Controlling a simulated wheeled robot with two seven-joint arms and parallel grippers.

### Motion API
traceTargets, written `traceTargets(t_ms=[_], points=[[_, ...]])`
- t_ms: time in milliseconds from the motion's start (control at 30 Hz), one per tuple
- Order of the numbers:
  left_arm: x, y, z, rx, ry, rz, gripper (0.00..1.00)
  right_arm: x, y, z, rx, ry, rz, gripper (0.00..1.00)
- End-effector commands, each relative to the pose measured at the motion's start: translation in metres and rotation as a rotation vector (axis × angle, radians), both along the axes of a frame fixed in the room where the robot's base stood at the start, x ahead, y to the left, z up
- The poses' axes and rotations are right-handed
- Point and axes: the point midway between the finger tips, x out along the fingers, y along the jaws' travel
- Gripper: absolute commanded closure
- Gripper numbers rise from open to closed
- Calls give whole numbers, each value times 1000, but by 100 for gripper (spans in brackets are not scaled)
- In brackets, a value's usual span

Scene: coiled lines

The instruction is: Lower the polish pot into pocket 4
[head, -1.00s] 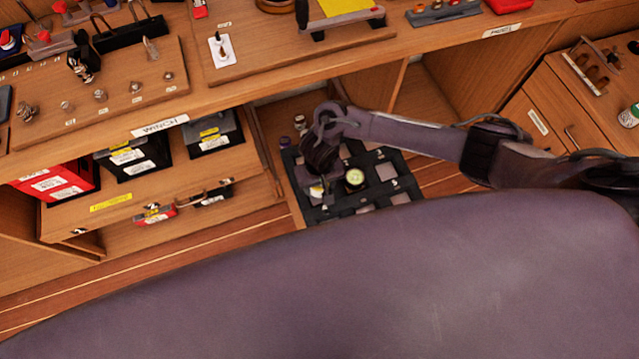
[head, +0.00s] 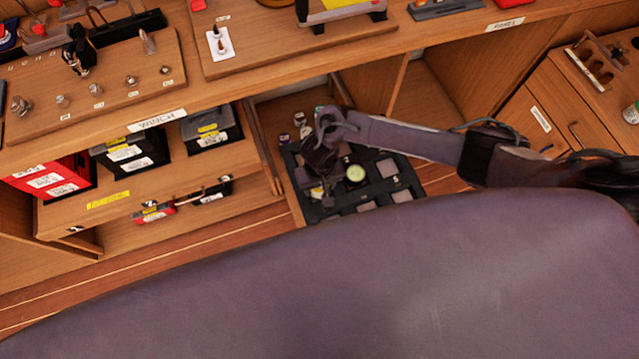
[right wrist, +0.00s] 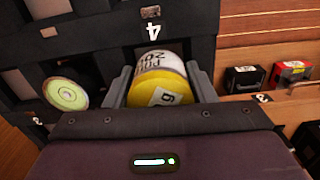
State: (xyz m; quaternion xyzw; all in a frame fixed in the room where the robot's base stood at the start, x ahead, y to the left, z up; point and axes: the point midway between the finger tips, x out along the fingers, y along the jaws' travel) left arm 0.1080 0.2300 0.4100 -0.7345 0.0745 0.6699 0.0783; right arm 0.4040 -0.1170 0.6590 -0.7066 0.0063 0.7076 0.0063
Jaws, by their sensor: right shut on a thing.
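In the head view the right gripper (head: 317,178) is over the left side of the black pocket tray (head: 330,209), with a bit of the yellow pot (head: 317,192) showing. In the right wrist view the pot lies just below the white 4 mark (right wrist: 153,30). The gripper hides the pot's lower end, so I cannot tell how deep it is. My left gripper is out of view.
A round pot with a pale green top (head: 355,174) stands in the tray right beside the gripper; it also shows in the right wrist view (right wrist: 66,92). Small jars (head: 300,119) stand behind the tray. A wooden divider (head: 264,150) borders it on the left.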

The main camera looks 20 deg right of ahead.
Motion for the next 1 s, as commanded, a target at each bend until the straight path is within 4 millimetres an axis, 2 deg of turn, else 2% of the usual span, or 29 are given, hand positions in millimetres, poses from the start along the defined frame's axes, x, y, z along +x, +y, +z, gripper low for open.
traceTargets(t_ms=[100,133,300,767,867,1000], points=[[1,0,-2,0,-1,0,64,0,0,-4,0,0,-1,78],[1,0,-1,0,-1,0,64,0,0,-3,1,-1,-1,47],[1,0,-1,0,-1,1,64,0,0,-3,-1,0,-1,25],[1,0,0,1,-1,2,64,-1,-1,-1,-2,1,-1,24],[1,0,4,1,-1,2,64,0,0,10,1,0,-1,24],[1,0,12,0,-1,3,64,0,0,36,1,-1,0,24]])
